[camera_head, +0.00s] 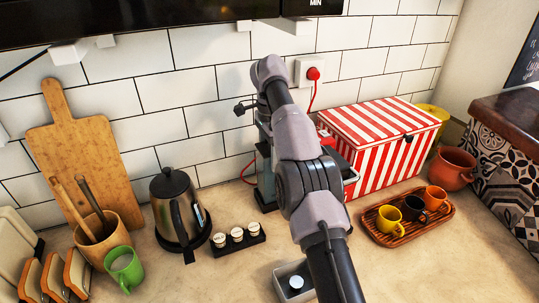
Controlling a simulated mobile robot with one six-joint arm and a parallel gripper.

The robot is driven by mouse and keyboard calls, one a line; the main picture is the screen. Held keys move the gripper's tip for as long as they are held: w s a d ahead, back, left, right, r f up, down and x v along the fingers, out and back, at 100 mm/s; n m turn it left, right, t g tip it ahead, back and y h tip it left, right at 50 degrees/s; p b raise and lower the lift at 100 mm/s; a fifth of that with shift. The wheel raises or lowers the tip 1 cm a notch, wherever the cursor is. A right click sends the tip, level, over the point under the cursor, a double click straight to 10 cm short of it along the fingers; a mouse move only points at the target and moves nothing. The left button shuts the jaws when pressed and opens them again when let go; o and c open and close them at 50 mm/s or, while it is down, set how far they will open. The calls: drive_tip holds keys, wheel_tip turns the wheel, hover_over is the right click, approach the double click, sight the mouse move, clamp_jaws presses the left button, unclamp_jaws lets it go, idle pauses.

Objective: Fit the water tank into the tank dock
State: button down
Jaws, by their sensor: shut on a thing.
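A coffee machine (266,175), grey-green with a dark base, stands against the tiled wall, mostly hidden behind my arm. My arm crosses the middle of the view and reaches up over the machine. My gripper is hidden behind my own arm links, so its jaws and anything in them cannot be seen. I cannot make out the water tank or the tank dock. A small dark part sticks out left of my wrist, and I cannot tell what it is.
A red-and-white striped box (385,135) stands close right of the machine. A wooden tray (385,238) with cups lies in front of it. A kettle (178,210) and a black holder (237,242) stand left. A red plug (313,74) sits in the wall socket.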

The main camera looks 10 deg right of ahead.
drive_tip(key=shift+f+b, duration=0.5)
drive_tip(key=shift+f, duration=0.1)
drive_tip(key=shift+c, duration=0.8)
unclamp_jaws()
wheel_tip(320, 180, up, 8)
drive_tip(key=p, duration=0.8)
drive_tip(key=shift+f, duration=0.3)
